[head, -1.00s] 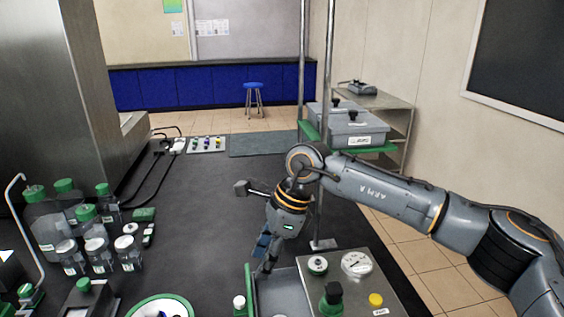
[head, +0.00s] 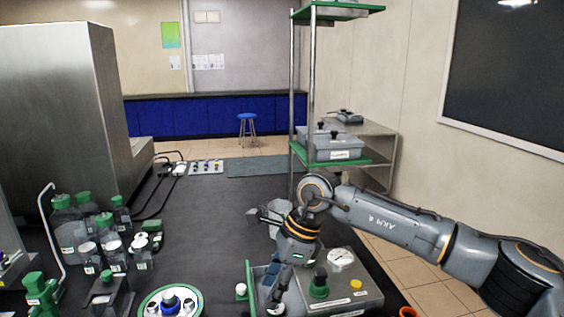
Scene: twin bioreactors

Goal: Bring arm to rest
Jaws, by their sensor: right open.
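My right arm comes in from the right side of the head view. Its gripper (head: 275,284) points down over the grey tray with the green edge (head: 251,285), left of the grey control box (head: 345,285). I see nothing held in its open fingers, though the fingertips are small and partly overlap the tray. My left gripper is not in view.
The control box carries a gauge and knobs close to my right gripper. Metal posts of a green-edged shelf (head: 340,162) stand behind my arm. Bottles with green caps (head: 70,228) crowd the left. The dark bench (head: 205,235) is clear in its middle.

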